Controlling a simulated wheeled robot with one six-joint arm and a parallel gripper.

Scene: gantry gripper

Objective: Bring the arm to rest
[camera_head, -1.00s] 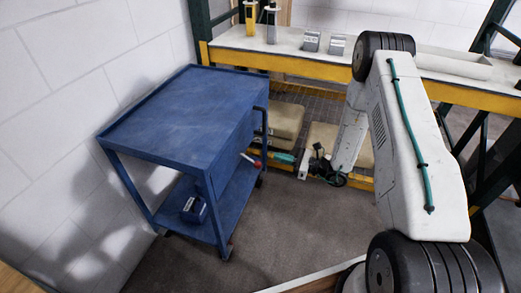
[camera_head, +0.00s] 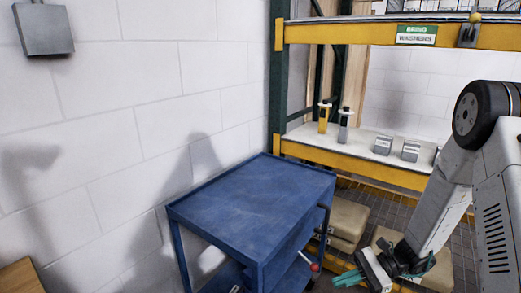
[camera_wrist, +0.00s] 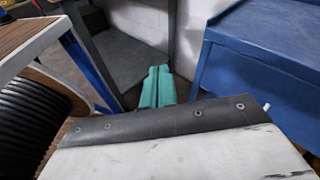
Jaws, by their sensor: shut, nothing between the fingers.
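My gripper (camera_head: 350,278) is low at the right in the head view, in front of the rack and to the right of the blue cart's top. Its teal fingers also show in the wrist view (camera_wrist: 157,87), side by side and closed, with nothing between them. My white arm (camera_head: 445,215) comes down to it from the right edge of the head view. In the wrist view the fingers point down toward the grey floor, between the blue cart and a wooden-topped piece at the left.
A blue cart (camera_head: 255,205) stands against the white block wall; it also shows at the right in the wrist view (camera_wrist: 265,60). A black-wound spool (camera_wrist: 35,115) is near at left in the wrist view.

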